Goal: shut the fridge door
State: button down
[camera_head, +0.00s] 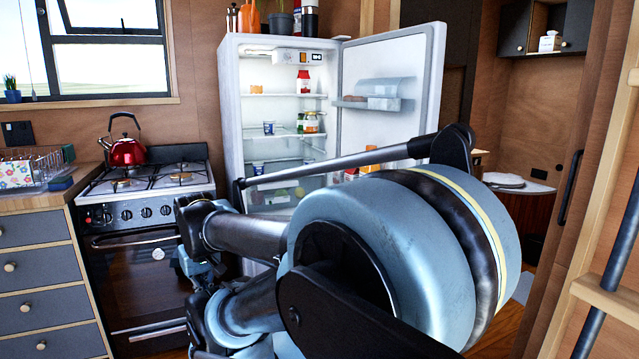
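The white fridge (231,110) stands at the back middle with its shelves of jars and food in sight. Its door (425,60) is wide open, swung out to the right, with its inner shelves facing left. My arm crosses in front and hides the lower part of the fridge and door. What seems to be part of my gripper (192,262) shows at the lower left of my arm, before the stove's right side. It looks apart from the door. Its fingers are too unclear to tell whether they are open.
A stove (140,230) with a red kettle (127,150) stands left of the fridge. A drawer counter (40,258) with a dish rack is at far left. A ladder (608,290) is at the right edge. Pots and bottles stand on top of the fridge.

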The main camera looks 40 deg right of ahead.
aim_at(418, 51)
jog(key=z, duration=1)
jog(key=i, duration=1)
jog(key=z, duration=0.15)
jog(key=k, duration=1.15)
jog(key=z, duration=0.2)
